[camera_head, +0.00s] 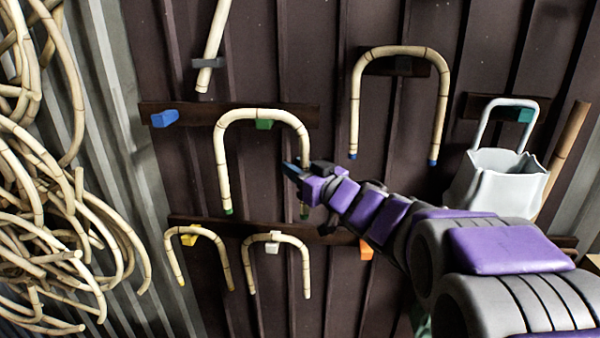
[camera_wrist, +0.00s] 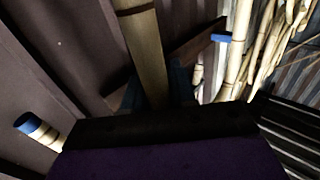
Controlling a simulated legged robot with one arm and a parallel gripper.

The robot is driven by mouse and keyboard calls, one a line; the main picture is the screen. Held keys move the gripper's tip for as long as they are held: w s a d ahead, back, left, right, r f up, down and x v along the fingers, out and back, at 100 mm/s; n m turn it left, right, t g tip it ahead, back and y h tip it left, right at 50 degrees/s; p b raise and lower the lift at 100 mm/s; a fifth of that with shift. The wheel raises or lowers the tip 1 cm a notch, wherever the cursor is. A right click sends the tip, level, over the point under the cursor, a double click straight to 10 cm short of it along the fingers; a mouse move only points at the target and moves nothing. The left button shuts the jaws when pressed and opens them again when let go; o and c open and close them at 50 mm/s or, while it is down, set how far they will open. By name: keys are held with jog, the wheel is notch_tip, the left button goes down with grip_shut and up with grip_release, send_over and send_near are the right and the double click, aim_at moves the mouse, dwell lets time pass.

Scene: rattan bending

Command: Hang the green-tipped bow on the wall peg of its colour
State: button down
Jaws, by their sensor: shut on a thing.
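The green-tipped bow (camera_head: 221,160) is an upright rattan arch, open end down, with green tips. Its top passes just above the green peg (camera_head: 264,124) on the upper wooden rail; I cannot tell whether it rests on the peg. My gripper (camera_head: 294,171) is at the bow's right leg and shut on it; the gripper hides part of that leg. In the wrist view the rattan leg (camera_wrist: 147,55) runs up from between the jaws (camera_wrist: 153,92).
A blue peg (camera_head: 164,118) is bare. Yellow-tipped (camera_head: 172,262) and white-tipped (camera_head: 249,265) bows hang below. An orange peg (camera_head: 366,249), a pale bucket (camera_head: 498,185) and rattan coils (camera_head: 60,230) are around.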

jog(key=w+f+p, duration=0.1)
jog(key=w, duration=0.7)
jog(key=shift+f, duration=0.25)
dwell(0.6)
jog(key=shift+a, duration=0.35)
jog(key=c, duration=0.8)
grip_release()
jog(key=shift+d, duration=0.1)
jog(key=shift+c, duration=0.2)
jog(key=shift+d, duration=0.1)
